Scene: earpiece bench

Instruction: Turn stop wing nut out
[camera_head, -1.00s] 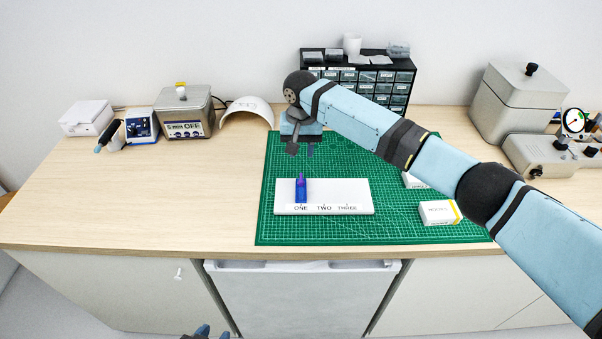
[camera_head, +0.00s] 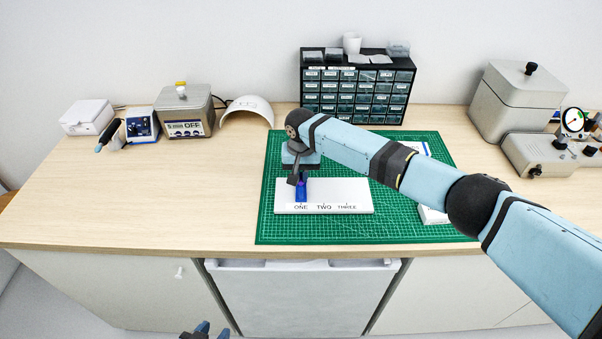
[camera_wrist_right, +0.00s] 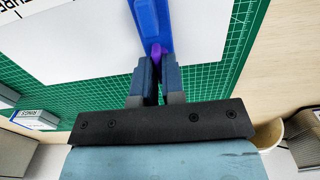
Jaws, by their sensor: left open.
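A blue upright piece (camera_head: 301,193) stands on the white block (camera_head: 335,203) at the ONE mark; its purple part (camera_wrist_right: 156,52) shows in the right wrist view. My right gripper (camera_head: 298,181) points down at this piece. Its fingers (camera_wrist_right: 158,72) are close together, with the purple part between their tips, and look shut on it. My left gripper (camera_head: 207,329) is open and empty at the bottom edge, low in front of the bench, and only partly in view. I cannot make out a wing nut for certain.
A green cutting mat (camera_head: 400,232) lies under the block. A small white box (camera_head: 431,214) is partly behind my right arm. A black drawer cabinet (camera_head: 357,90) stands behind. A machine with a gauge (camera_head: 572,120) is at right.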

